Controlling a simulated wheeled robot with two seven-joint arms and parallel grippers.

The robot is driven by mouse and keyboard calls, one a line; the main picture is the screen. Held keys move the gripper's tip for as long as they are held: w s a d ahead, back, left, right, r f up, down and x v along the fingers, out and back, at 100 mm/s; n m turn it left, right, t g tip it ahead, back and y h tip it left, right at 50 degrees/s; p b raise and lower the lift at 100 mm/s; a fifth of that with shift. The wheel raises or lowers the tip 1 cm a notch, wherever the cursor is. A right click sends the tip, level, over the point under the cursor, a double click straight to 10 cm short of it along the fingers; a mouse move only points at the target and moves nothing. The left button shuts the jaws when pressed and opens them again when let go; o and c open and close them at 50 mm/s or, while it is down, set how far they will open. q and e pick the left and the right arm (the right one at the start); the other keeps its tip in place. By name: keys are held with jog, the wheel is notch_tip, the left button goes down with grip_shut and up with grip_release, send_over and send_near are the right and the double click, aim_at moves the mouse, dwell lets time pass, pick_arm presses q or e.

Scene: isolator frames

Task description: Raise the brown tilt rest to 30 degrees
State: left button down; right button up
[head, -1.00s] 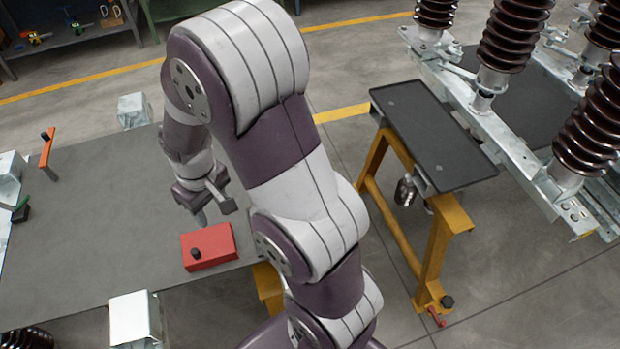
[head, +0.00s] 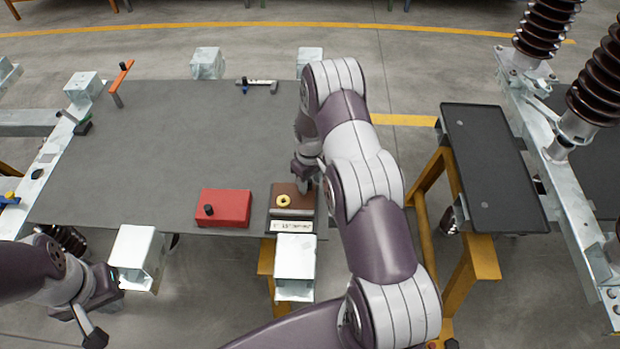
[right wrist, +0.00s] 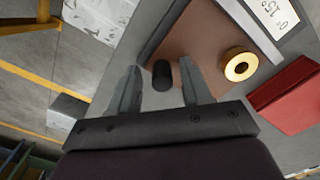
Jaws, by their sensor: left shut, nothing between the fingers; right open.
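The brown tilt rest (head: 280,190) is at the near right corner of the grey bench, beside the red block. It bears a brass ring-like knob (head: 283,201) and a white scale strip (head: 292,226). In the right wrist view its brown plate (right wrist: 200,35) fills the upper middle, with the brass knob (right wrist: 239,65) to the right. My right gripper (head: 304,185) is open at its far right side; in the wrist view a black knob (right wrist: 162,75) stands between the open fingers, seemingly untouched. The plate's angle is unclear. My left gripper (head: 92,332) is shut and empty, low at left.
The red block (head: 224,208) with a black knob lies left of the rest. A bracket (head: 257,83) and an orange-handled tool (head: 121,80) lie at the bench's far side. Pale metal posts (head: 296,262) edge the bench. A black-topped yellow stand (head: 490,160) is at right.

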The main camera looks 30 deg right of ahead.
jog(key=shift+w+a+f, duration=0.15)
jog(key=shift+a, duration=0.05)
grip_shut()
